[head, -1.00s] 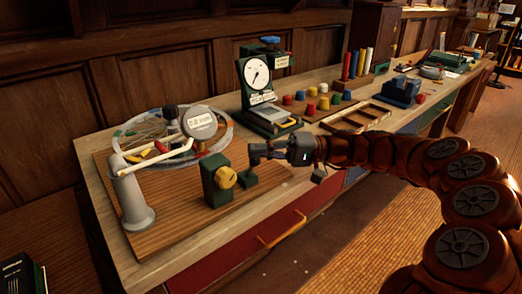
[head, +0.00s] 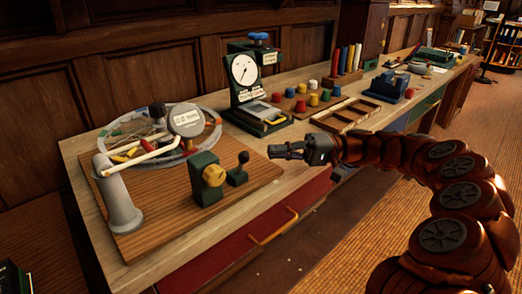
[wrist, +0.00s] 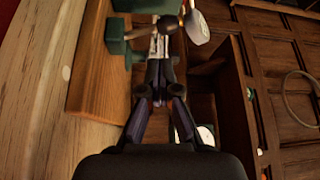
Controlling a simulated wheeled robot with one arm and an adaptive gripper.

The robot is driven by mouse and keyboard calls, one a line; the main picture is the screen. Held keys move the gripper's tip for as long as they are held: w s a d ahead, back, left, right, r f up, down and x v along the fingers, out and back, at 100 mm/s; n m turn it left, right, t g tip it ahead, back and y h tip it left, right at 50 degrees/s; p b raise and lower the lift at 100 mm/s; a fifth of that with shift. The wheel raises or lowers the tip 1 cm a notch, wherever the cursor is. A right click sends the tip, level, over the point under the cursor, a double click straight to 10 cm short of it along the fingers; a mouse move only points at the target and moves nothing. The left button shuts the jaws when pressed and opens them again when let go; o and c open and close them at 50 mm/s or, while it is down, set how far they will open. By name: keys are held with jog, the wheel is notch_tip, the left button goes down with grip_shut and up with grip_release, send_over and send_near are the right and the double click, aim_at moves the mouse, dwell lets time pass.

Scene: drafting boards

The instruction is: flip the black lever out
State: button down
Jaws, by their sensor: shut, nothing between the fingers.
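In the wrist view my fingers (wrist: 159,68) are together.
A grey post with a white arm (head: 120,205) and a round gauge (head: 187,119) stand left on the board. A green dial stand (head: 233,100) is behind my gripper. An open wooden tray (head: 347,113) lies to its right. The bench's front strip is clear.

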jog(key=shift+w+d+f, duration=0.2)
jog(key=shift+w+d, duration=0.05)
jog(key=shift+d, duration=0.35)
jog(key=shift+w+d+f, duration=0.15)
jog(key=shift+w+d, duration=0.05)
jog(key=shift+d, duration=0.4)
jog(key=shift+s+a+r, duration=0.15)
jog(key=shift+s+a, duration=0.15)
jog(key=s+a+f+n+g+h, duration=0.1)
jog(key=s+a+h, duration=0.25)
jog(key=s, duration=0.55)
jog(key=s+a+f+g+h, duration=0.1)
jog(key=s+a+f+h, duration=0.3)
jog(key=s, duration=0.6)
jog(key=s+d+f+m+t+h, duration=0.1)
jog(key=s+d+f+m+h, duration=0.1)
jog(key=s+d+f+h, duration=0.5)
jog(key=s+d+f+m+t+h, duration=0.2)
jog(key=s+d+f+m+h, duration=0.15)
jog(key=s+d, duration=0.65)
jog(key=s+d+p+v, duration=0.1)
jog(key=s+p+v, duration=0.1)
jog(key=p+v, duration=1.6)
jog(key=shift+r+n+t, duration=0.4)
jog(key=shift+r+n, duration=0.05)
jog(key=shift+r, duration=0.3)
